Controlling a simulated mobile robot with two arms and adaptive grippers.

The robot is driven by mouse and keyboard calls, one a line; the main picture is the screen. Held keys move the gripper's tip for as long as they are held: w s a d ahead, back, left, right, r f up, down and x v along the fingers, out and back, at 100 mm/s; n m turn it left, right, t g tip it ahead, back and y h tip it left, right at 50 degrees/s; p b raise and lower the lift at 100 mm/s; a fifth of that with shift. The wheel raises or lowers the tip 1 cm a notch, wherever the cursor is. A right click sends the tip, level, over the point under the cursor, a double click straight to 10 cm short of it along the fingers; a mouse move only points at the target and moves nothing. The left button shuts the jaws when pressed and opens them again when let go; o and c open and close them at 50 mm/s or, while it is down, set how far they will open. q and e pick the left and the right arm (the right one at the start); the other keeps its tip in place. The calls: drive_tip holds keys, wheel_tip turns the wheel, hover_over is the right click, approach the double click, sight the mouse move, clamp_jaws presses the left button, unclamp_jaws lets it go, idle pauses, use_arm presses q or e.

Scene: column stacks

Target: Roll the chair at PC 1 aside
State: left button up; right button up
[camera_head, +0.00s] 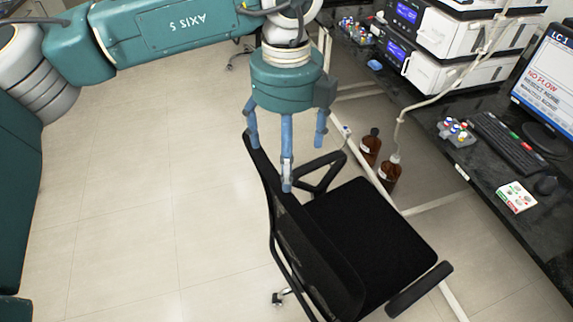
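A black office chair (372,238) stands on the floor by the bench, with its seat toward the bench and its backrest (312,250) on the left. A monitor (548,85) on the bench reads LC-1. My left gripper (287,160) points down at the top of the backrest, with its blue fingers spread apart and nothing seen held between them. One finger overlaps the backrest's upper corner in the picture; I cannot tell whether it touches. Most of the chair base is hidden under the seat; one caster (279,298) shows. My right gripper is not in view.
The dark bench (480,185) carries a keyboard (507,143), a mouse (545,185), vial racks and stacked instruments (455,68). Two brown bottles (389,178) stand on the floor beside the chair, near a white bench frame bar. The tiled floor (150,200) to the left is clear.

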sight(285, 202)
use_arm(q)
drive_tip(key=shift+w, duration=0.25)
drive_tip(key=shift+s+a+f, duration=0.15)
drive_tip(key=shift+s, duration=0.15)
drive_tip(key=shift+s+f+b, duration=0.75)
drive_tip(key=shift+s+f, duration=0.1)
drive_tip(key=shift+s, duration=0.05)
wheel_tip(285, 202, down, 4)
drive_tip(key=shift+w+b, duration=0.15)
drive_tip(key=shift+b, duration=0.55)
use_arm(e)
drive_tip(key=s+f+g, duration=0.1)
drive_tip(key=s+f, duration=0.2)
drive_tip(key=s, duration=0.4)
use_arm(q)
drive_tip(key=shift+w+f+b, duration=0.2)
drive_tip(key=shift+f+b, duration=0.7)
drive_tip(key=shift+f, duration=0.3)
wheel_tip(285, 202, down, 4)
drive_tip(key=b, duration=0.4)
drive_tip(key=shift+r, duration=0.25)
drive_tip(key=shift+f, duration=0.25)
drive_tip(key=shift+c, duration=0.7)
drive_tip(key=c, duration=1.3)
clamp_jaws()
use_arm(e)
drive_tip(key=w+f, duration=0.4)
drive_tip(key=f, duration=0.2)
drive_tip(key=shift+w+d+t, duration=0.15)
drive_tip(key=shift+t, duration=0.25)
